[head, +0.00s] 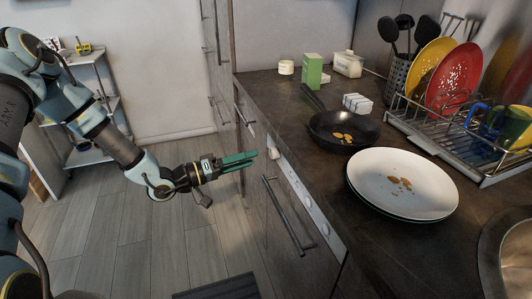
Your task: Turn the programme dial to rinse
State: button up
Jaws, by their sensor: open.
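My gripper (256,157) has green fingers and points right at the front of the counter. It is open and empty. A white control panel (297,187) runs along the upper front edge of the built-in appliance (278,232) under the worktop. A small pale knob (274,153), which looks like the programme dial, sticks out at the panel's far end, just right of my fingertips. A small gap seems to lie between them. The dial's markings, including rinse, are too small to read. Round pale controls (325,228) show at the panel's near end.
A long bar handle (287,216) stands out from the appliance front below the panel. On the worktop are a black pan (369,125), white plates (362,178) and a dish rack (478,173). The floor (110,225) left of the counter is mostly clear.

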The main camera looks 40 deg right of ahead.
aim_at(270, 153)
jog(key=shift+p+x, duration=0.55)
jog(key=shift+x, duration=2.6)
grip_shut()
